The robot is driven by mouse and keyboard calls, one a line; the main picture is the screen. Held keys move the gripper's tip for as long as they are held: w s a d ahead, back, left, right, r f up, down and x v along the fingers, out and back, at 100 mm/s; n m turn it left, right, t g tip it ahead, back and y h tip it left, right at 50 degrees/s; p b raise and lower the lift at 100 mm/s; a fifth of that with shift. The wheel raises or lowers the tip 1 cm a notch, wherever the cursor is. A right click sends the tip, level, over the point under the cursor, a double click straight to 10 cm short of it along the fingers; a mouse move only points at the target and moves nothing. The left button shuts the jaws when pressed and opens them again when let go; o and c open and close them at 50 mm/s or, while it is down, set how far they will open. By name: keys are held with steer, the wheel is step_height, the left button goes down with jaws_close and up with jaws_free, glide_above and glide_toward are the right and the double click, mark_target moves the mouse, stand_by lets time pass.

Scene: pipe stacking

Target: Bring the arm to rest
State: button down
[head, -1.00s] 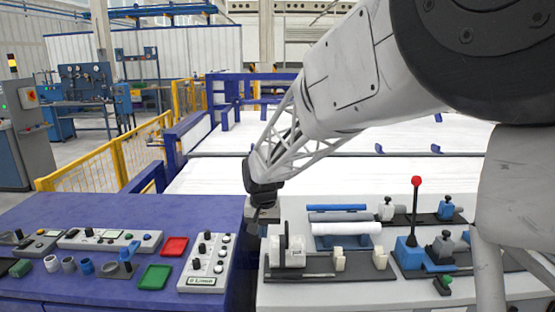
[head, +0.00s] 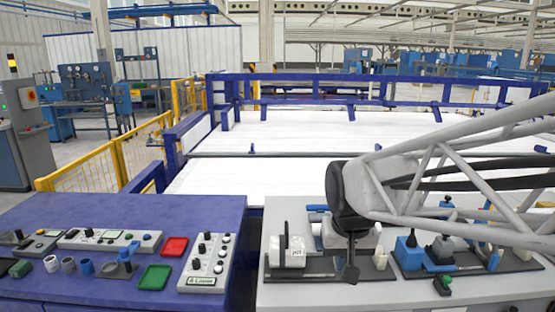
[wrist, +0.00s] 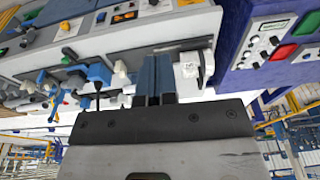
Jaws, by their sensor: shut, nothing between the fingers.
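My gripper (head: 349,272) hangs fingers-down over the front of the white workbench (head: 440,293) in the head view. Its two fingers (wrist: 154,82) are shut side by side with nothing between them in the wrist view. My arm reaches in from the right edge of the head view and covers much of the bench's fittings. I cannot tell how high the fingertips are above the bench.
A white block fixture (head: 292,252) stands just left of my gripper. Blue-handled fittings (head: 410,250) stand to its right. The purple table (head: 60,215) at left holds a red tray (head: 174,247), a green tray (head: 155,277), several short pipe pieces (head: 87,267) and a control box (head: 208,262).

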steer(key=s+d+f, duration=0.1)
steer(key=s+d, duration=0.1)
steer(key=s, duration=0.5)
steer(key=s+d, duration=0.3)
steer(key=s, duration=0.4)
steer(key=shift+s+d+f+t, duration=0.25)
steer(key=shift+f+t, duration=0.05)
steer(key=shift+f, duration=0.05)
steer(key=c, duration=1.8)
jaws_free()
